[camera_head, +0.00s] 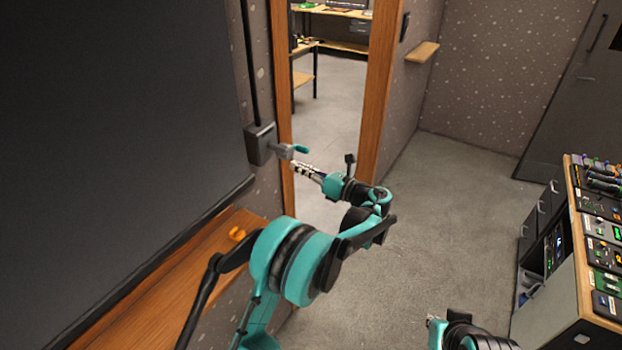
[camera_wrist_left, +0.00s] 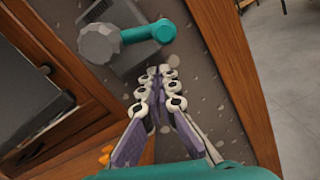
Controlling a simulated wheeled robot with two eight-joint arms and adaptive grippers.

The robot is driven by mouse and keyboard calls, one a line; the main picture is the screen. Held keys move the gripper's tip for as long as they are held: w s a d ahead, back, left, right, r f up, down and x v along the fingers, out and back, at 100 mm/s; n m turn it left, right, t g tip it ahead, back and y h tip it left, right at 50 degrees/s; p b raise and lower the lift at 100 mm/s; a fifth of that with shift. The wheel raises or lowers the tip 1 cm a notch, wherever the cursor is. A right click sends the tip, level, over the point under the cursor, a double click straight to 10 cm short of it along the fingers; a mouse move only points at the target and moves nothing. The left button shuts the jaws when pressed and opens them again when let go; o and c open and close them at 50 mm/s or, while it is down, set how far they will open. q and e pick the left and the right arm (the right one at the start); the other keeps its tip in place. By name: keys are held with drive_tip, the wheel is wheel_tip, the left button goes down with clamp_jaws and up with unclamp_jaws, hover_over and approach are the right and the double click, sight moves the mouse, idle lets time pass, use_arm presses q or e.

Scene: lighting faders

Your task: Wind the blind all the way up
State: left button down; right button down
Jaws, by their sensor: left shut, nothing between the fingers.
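The blind (camera_head: 110,110) is a large dark sheet covering the left of the head view, its lower edge near the wooden sill. A dark winder box (camera_head: 260,144) is on the wall beside it, with a grey crank hub (camera_head: 282,151) and a teal crank handle (camera_head: 301,149). In the left wrist view the grey hub (camera_wrist_left: 100,44) and teal handle (camera_wrist_left: 160,32) lie just beyond my fingertips. My left gripper (camera_head: 297,167) is shut and empty, just below the handle and seemingly apart from it. My right gripper (camera_head: 432,320) shows only partly at the bottom; its jaw state is unclear.
The wooden sill (camera_head: 150,290) runs below the blind, with a small orange item (camera_head: 237,234) on it. A wooden door frame (camera_head: 381,90) stands right of the winder, its doorway open. A console (camera_head: 590,300) with faders stands at the right. The grey floor (camera_head: 430,220) between is clear.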

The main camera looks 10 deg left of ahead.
use_arm(q)
drive_tip(key=shift+w+r, duration=0.25)
drive_tip(key=shift+r, duration=0.4)
drive_tip(key=shift+w+r, duration=0.25)
drive_tip(key=shift+r, duration=0.35)
drive_tip(key=shift+w+d+r+n, duration=0.1)
drive_tip(key=shift+w+r+n, duration=0.1)
drive_tip(key=shift+n, duration=0.3)
